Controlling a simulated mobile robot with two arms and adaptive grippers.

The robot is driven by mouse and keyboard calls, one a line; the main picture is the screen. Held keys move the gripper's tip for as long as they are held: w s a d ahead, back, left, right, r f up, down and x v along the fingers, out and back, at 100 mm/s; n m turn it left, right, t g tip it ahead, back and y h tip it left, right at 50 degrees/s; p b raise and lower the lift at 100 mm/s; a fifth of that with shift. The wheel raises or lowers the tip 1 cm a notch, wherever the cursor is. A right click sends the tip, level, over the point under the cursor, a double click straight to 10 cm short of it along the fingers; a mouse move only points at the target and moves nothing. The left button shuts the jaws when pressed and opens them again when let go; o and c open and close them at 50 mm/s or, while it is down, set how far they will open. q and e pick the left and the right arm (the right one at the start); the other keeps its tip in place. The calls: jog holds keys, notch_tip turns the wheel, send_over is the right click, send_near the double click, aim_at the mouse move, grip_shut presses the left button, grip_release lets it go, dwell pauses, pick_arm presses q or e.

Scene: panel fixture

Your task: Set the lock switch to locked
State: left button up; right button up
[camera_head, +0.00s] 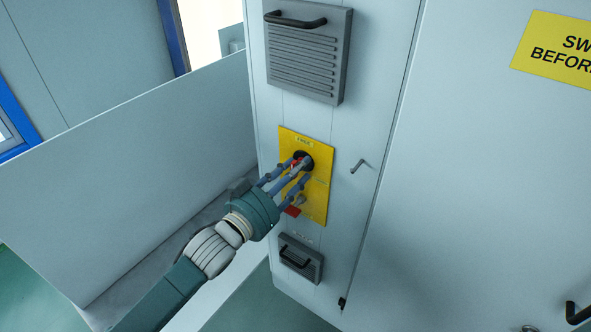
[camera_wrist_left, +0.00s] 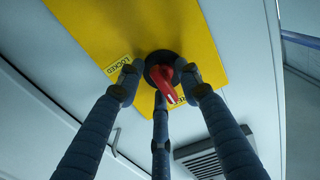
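The lock switch is a red handle (camera_wrist_left: 167,86) on a round black base (camera_wrist_left: 160,66), mounted on a yellow plate (camera_head: 318,195). The plate also shows in the left wrist view (camera_wrist_left: 205,50). A LOCKED label (camera_wrist_left: 118,68) lies left of the base in the wrist view. The handle points down and slightly right there, toward a second, partly hidden label (camera_wrist_left: 181,101). My left gripper (camera_head: 297,172) is at the switch. In the wrist view its fingers (camera_wrist_left: 160,80) are spread around the handle, with gaps visible; contact cannot be told. My right gripper is not in view.
A grey vented cover (camera_head: 308,60) with a black handle is above the plate, and a smaller one (camera_head: 300,258) below. A pale panel (camera_head: 120,170) stands left of the cabinet.

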pick_arm(q)
grip_shut()
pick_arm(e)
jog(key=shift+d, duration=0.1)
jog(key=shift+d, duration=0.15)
